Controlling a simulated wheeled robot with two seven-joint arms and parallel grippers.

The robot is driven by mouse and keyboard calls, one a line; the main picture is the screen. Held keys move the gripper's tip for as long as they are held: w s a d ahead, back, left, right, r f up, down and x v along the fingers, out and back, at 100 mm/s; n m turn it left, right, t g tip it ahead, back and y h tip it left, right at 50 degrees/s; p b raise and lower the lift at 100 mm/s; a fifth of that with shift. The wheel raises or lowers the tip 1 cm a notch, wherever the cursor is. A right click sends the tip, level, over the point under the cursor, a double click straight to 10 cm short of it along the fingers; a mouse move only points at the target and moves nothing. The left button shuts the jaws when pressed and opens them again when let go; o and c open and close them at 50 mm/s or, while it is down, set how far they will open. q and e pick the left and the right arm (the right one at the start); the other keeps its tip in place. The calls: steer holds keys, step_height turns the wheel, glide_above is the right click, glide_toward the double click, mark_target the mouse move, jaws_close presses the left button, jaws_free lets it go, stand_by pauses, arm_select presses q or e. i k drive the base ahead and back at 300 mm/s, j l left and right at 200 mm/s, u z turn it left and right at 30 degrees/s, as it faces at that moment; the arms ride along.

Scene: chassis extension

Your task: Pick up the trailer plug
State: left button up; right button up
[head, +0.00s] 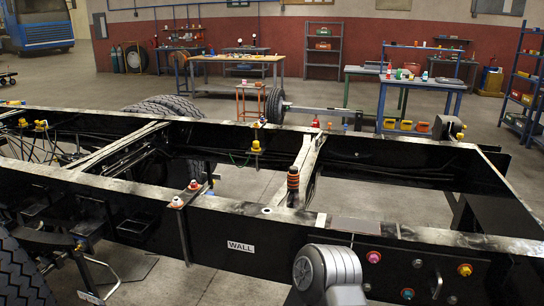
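I cannot make out for certain which thing is the trailer plug. A rounded grey part, which looks like a link of my arm, rises at the bottom centre and covers part of the near rail. No gripper fingers show in the head view.
Coloured round fittings (374,257) are on the near side at right. A "WALL" label (241,246) is on the near rail. Workbenches (235,60) and shelves (324,45) stand behind. Floor shows through the frame openings. A tyre (25,275) is at lower left.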

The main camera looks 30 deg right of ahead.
mark_target(294, 176)
steer(key=i+z, duration=0.15)
steer(key=i, duration=1.25)
steer(key=z, duration=2.5)
